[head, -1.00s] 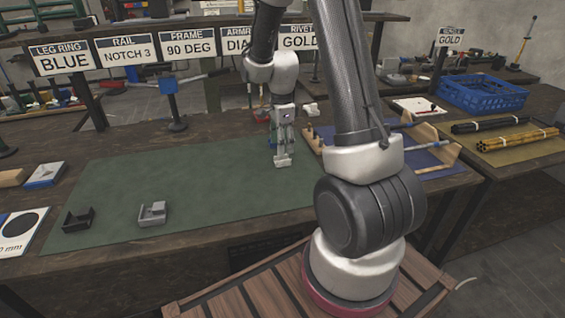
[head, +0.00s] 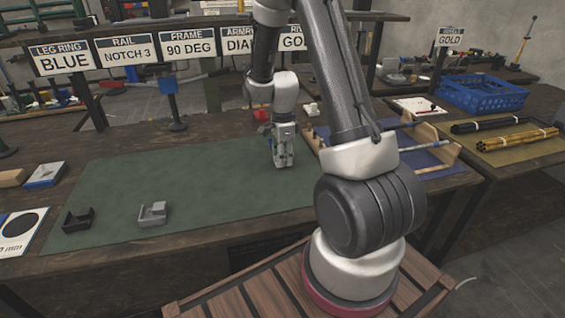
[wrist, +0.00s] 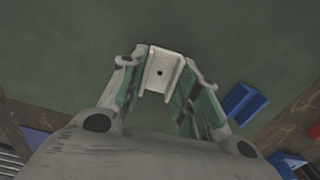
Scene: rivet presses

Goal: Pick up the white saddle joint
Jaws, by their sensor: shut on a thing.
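In the head view my gripper (head: 283,163) points down at the right end of the green mat (head: 200,165). The joint is hidden behind the fingers there. I cannot tell whether it still touches the mat.
A dark bracket (head: 78,220) and a grey bracket (head: 153,214) lie on the mat's left part. A blue mat with wooden holders (head: 445,153) lies right of my gripper. A blue piece (wrist: 240,103) shows beside it in the wrist view. The mat's middle is clear.

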